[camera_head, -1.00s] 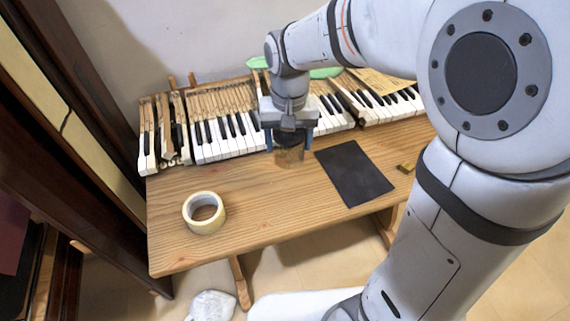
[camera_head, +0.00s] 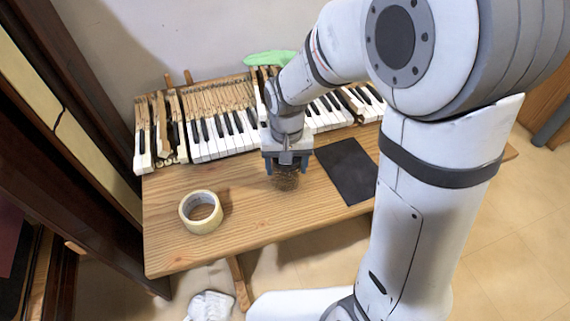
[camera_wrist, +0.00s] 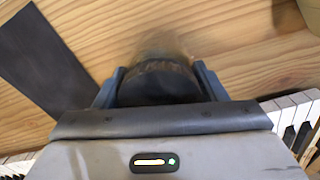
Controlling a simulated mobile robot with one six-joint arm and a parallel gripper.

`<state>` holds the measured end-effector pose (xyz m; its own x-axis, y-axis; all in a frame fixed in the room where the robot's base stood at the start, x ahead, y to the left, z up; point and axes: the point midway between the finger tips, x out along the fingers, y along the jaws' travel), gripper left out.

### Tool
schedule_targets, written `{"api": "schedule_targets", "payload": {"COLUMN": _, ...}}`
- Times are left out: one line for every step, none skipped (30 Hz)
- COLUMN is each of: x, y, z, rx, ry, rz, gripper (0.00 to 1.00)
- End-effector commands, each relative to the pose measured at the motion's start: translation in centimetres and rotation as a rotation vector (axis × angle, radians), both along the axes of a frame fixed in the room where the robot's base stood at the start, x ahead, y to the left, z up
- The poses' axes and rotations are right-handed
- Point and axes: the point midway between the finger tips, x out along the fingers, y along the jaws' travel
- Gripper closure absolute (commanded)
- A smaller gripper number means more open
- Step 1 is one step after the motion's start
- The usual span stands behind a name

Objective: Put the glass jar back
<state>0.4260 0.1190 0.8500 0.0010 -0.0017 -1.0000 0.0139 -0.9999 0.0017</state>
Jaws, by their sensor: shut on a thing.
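My gripper (camera_head: 287,168) is shut on the glass jar (camera_head: 286,181), with its blue fingers on either side of the dark lid. The jar is see-through and brownish, and hangs below the fingers over the wooden table. In the wrist view the jar (camera_wrist: 158,82) shows its dark lid between the two fingertips (camera_wrist: 160,85); its glass body is blurred against the wood. I cannot tell whether its base touches the table.
A tape roll (camera_head: 201,212) lies left of the jar. A black mat (camera_head: 346,172) lies to the right. Piano keys (camera_head: 222,135) line the table's back, with a green thing (camera_head: 268,58) behind. Bare table (camera_head: 250,220) shows in front of the jar.

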Motion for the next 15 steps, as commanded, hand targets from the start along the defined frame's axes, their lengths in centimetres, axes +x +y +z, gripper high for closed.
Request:
{"api": "schedule_targets", "payload": {"x": 0.03, "y": 0.02, "z": 0.04, "rx": 0.0, "ry": -0.001, "rz": 0.0, "gripper": 0.71}}
{"api": "schedule_targets", "payload": {"x": 0.03, "y": 0.03, "z": -0.02, "rx": 0.0, "ry": -0.001, "rz": 0.0, "gripper": 0.71}}
{"api": "schedule_targets", "payload": {"x": 0.02, "y": 0.03, "z": -0.15, "rx": 0.0, "ry": -0.001, "rz": 0.0, "gripper": 0.71}}
{"api": "schedule_targets", "payload": {"x": 0.02, "y": 0.03, "z": -0.27, "rx": 0.0, "ry": -0.001, "rz": 0.0, "gripper": 0.71}}
{"api": "schedule_targets", "payload": {"x": 0.02, "y": 0.04, "z": -0.38, "rx": 0.0, "ry": -0.001, "rz": 0.001, "gripper": 0.71}}
{"api": "schedule_targets", "payload": {"x": 0.0, "y": 0.03, "z": -0.31, "rx": 0.0, "ry": 0.0, "rz": 0.001, "gripper": 0.33}}
{"api": "schedule_targets", "payload": {"x": 0.0, "y": 0.03, "z": -0.29, "rx": 0.0, "ry": 0.0, "rz": 0.001, "gripper": 0.3}}
{"api": "schedule_targets", "payload": {"x": -0.01, "y": 0.04, "z": -0.29, "rx": 0.0, "ry": 0.0, "rz": 0.001, "gripper": 0.28}}
{"api": "schedule_targets", "payload": {"x": -0.01, "y": 0.04, "z": -0.28, "rx": 0.0, "ry": 0.0, "rz": 0.001, "gripper": 0.25}}
{"api": "schedule_targets", "payload": {"x": -0.01, "y": 0.04, "z": -0.28, "rx": 0.0, "ry": 0.0, "rz": 0.001, "gripper": 0.22}}
{"api": "schedule_targets", "payload": {"x": -0.01, "y": 0.05, "z": -0.28, "rx": 0.0, "ry": 0.0, "rz": 0.001, "gripper": 0.2}}
{"api": "schedule_targets", "payload": {"x": -0.01, "y": 0.05, "z": -0.28, "rx": 0.0, "ry": 0.0, "rz": 0.001, "gripper": 0.16}}
{"api": "schedule_targets", "payload": {"x": -0.01, "y": 0.05, "z": -0.28, "rx": 0.0, "ry": 0.0, "rz": 0.001, "gripper": 0.14}}
{"api": "schedule_targets", "payload": {"x": -0.01, "y": 0.06, "z": -0.28, "rx": 0.0, "ry": 0.0, "rz": 0.001, "gripper": 0.13}}
{"api": "schedule_targets", "payload": {"x": -0.01, "y": 0.06, "z": -0.27, "rx": 0.0, "ry": 0.0, "rz": 0.001, "gripper": 0.13}}
